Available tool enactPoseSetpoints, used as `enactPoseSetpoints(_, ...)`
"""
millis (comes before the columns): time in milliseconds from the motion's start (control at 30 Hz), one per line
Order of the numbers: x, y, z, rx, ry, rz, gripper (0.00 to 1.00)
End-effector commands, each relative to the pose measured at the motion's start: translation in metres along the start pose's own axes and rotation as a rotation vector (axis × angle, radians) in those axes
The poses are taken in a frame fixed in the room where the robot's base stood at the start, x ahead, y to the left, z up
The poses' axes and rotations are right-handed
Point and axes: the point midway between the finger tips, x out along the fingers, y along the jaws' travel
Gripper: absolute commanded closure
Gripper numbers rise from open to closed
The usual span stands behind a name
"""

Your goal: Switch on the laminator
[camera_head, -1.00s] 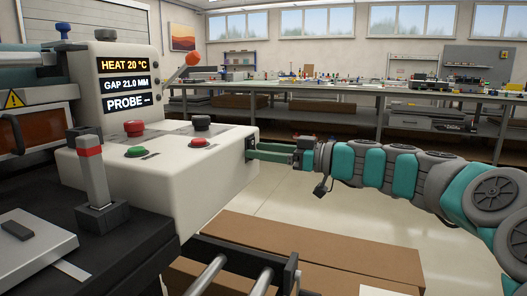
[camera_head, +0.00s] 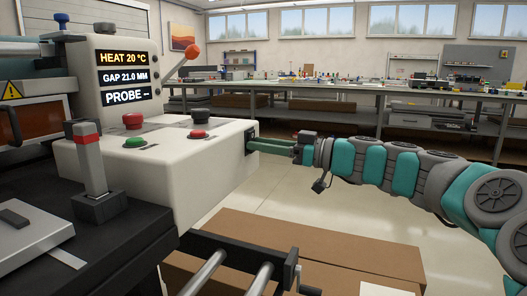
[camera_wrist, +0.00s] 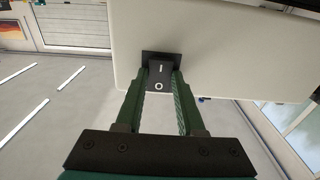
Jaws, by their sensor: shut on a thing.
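The laminator's white control housing (camera_head: 155,170) stands at the left. Its display (camera_head: 123,77) reads HEAT 20 °C, GAP 21.0 MM and a dash after PROBE. A black rocker switch (camera_wrist: 159,76) with a line and a circle sits in a dark plate (camera_wrist: 161,59) on the housing's side face. In the head view only the edge of that plate (camera_head: 251,138) shows, and the switch is hidden. My gripper (camera_wrist: 161,80) has its green fingers on either side of the switch, shut on it. In the head view my gripper (camera_head: 260,144) reaches the side face from the right.
On top are a red button (camera_head: 133,121), a green button (camera_head: 135,142), another red button (camera_head: 198,134) and a black knob (camera_head: 200,121). An orange-knobbed lever (camera_head: 192,51) rises behind. Brown cardboard boxes (camera_head: 320,250) lie below my arm. Open floor lies behind the arm.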

Motion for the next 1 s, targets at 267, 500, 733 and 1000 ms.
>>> enactPoseSetpoints(267, 0.0005, -0.0024, 0.0086, -0.003, 0.121, -0.003, 1.0)
enactPoseSetpoints(500, -0.0001, -0.0012, 0.0069, -0.001, 0.204, 0.0, 1.0)
enactPoseSetpoints(733, -0.0005, 0.0003, 0.004, 0.002, 0.224, 0.002, 1.0)
enactPoseSetpoints(1000, -0.0004, 0.0002, 0.0041, 0.003, 0.223, 0.002, 0.58)
